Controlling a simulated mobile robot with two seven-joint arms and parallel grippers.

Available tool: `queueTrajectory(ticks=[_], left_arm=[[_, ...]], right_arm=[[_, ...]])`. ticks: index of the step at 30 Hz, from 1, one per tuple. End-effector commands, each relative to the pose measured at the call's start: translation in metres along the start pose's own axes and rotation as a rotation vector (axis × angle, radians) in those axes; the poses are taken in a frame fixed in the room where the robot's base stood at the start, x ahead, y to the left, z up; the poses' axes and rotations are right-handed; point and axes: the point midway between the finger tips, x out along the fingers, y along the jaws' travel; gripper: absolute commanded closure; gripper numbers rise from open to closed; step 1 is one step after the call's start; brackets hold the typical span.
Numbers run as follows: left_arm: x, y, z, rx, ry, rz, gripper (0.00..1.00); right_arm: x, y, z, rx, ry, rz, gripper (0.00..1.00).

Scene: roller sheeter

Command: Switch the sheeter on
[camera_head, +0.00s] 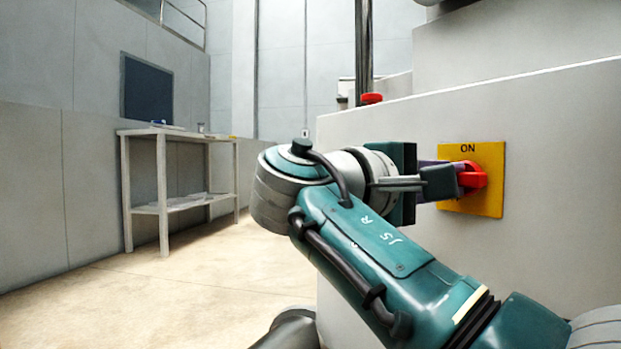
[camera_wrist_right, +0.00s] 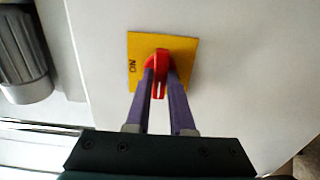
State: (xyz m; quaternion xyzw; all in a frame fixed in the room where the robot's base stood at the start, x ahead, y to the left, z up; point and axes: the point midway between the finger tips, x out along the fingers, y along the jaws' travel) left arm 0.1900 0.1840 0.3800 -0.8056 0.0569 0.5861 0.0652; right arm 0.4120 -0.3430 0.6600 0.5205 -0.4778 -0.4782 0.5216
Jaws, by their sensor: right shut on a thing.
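The sheeter's switch is a red rotary handle (camera_head: 474,176) on a yellow plate (camera_head: 485,204) marked ON, set in the light grey side of the sheeter (camera_head: 556,150). In the right wrist view the red handle (camera_wrist_right: 160,66) stands out from the yellow plate (camera_wrist_right: 185,48), whose ON lettering is at its left edge. My right gripper (camera_head: 462,178) is at the switch, with its purple fingers on either side of the handle and shut on it. The fingers (camera_wrist_right: 160,85) hide part of the handle. My left gripper is not in view.
A red button (camera_head: 372,98) sits on the sheeter's top edge, beside a dark post (camera_head: 363,45). A pale table (camera_head: 160,180) with a lower shelf stands along the left wall. The floor between is clear.

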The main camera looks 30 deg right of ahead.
Motion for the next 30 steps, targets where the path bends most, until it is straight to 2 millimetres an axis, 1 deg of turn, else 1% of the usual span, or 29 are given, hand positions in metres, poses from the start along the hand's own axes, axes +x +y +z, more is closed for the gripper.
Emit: queueTrajectory(ticks=[1, 4, 20, 26, 30], left_arm=[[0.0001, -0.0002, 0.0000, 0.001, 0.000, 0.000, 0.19], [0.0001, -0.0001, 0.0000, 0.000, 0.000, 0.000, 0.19], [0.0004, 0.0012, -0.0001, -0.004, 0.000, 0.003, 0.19], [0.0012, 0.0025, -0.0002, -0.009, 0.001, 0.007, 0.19], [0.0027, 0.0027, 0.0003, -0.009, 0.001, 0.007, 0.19]], right_arm=[[-0.0001, -0.0003, 0.0000, 0.000, 0.000, -0.001, 0.89], [-0.0002, -0.0004, 0.0000, -0.001, 0.000, -0.001, 1.00], [-0.0002, -0.0009, -0.0001, 0.016, 0.000, -0.002, 1.00], [-0.0001, -0.0011, -0.0001, 0.094, 0.000, -0.003, 1.00], [-0.0002, -0.0014, -0.0002, 0.193, 0.000, -0.004, 1.00]])
